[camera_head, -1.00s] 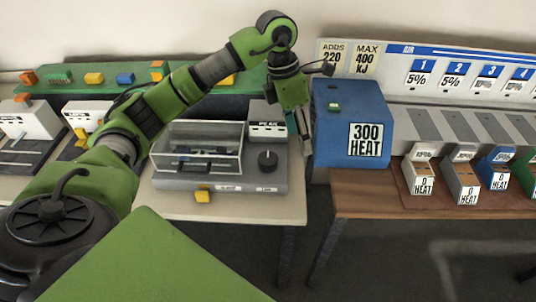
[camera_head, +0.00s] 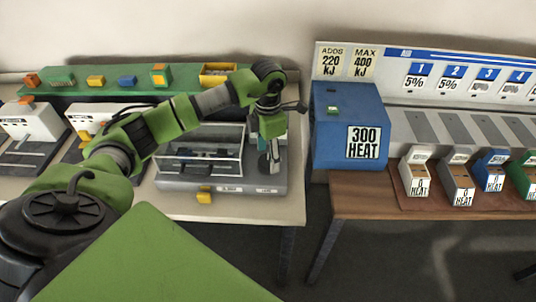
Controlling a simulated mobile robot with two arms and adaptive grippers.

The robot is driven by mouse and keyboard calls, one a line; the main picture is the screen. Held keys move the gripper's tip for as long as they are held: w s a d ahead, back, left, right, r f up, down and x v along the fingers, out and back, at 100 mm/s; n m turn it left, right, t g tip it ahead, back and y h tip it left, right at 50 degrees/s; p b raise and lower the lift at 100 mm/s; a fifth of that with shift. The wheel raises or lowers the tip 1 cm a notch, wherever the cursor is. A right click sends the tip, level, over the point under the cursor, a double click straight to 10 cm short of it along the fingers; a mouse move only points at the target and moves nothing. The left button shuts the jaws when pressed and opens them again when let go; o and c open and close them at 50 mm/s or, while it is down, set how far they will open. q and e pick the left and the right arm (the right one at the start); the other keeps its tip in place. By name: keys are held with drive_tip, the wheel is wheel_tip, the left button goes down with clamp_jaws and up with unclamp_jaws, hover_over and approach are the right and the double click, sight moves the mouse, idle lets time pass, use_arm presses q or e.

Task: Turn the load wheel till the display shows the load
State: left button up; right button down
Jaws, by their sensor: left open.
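The grey test machine (camera_head: 215,186) with a clear box (camera_head: 200,150) stands on the pale table on the left. My left gripper (camera_head: 271,164) points down over the right part of the machine, at the place of the black load wheel. It is open, with its fingers right at the wheel. The gripper hides most or all of the wheel, so I cannot tell whether they touch. The display box behind it is mostly covered by my wrist, and its reading cannot be seen. My right gripper is out of view.
A yellow tab (camera_head: 204,195) sits at the machine's front edge. A blue box labelled 300 HEAT (camera_head: 335,145) stands close to the right on the brown table (camera_head: 360,205). A green shelf (camera_head: 130,78) with coloured blocks lies behind.

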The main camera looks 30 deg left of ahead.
use_arm(q)
drive_tip(key=shift+f, duration=0.75)
drive_tip(key=c, duration=1.1)
